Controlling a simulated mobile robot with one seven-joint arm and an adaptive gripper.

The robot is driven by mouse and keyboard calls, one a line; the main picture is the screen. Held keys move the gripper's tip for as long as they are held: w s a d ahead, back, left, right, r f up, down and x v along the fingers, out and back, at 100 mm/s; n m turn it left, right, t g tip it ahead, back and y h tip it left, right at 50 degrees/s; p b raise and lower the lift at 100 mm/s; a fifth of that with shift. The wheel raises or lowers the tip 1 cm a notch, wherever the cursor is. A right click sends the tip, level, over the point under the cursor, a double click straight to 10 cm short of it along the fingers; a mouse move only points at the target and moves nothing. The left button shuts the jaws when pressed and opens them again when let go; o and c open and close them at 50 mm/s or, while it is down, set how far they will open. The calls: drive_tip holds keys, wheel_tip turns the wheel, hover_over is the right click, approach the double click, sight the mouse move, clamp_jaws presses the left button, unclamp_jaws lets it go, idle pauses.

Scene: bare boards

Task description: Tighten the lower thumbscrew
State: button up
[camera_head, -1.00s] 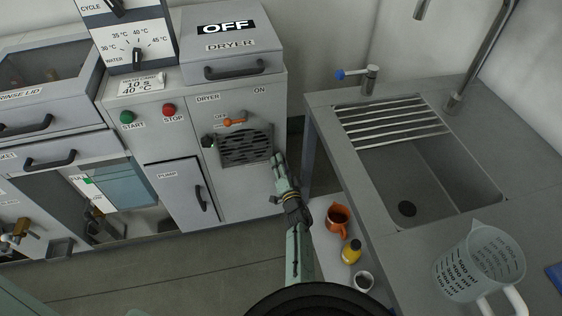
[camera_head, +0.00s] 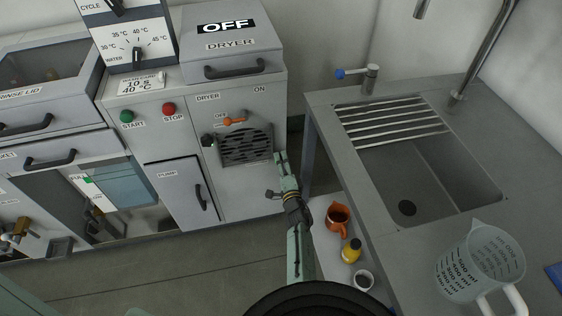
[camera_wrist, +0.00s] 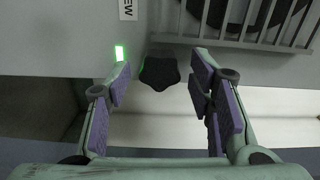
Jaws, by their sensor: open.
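The lower thumbscrew (camera_head: 270,194) is a small dark knob at the lower right of the dryer grille, just left of my gripper in the head view. In the wrist view its dark lobed head (camera_wrist: 160,72) shows between and beyond my fingers, with a gap to each. My gripper (camera_wrist: 160,75) is open and empty, with purple pads. In the head view my gripper (camera_head: 281,160) is beside the grille's right edge. A second dark knob (camera_head: 207,140) sits at the grille's upper left.
The slotted grille (camera_head: 246,146) and an orange lever (camera_head: 235,121) are on the dryer front. A bright green light (camera_wrist: 119,52) shows near the thumbscrew.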

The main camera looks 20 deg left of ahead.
drive_tip(key=shift+v, duration=2.85)
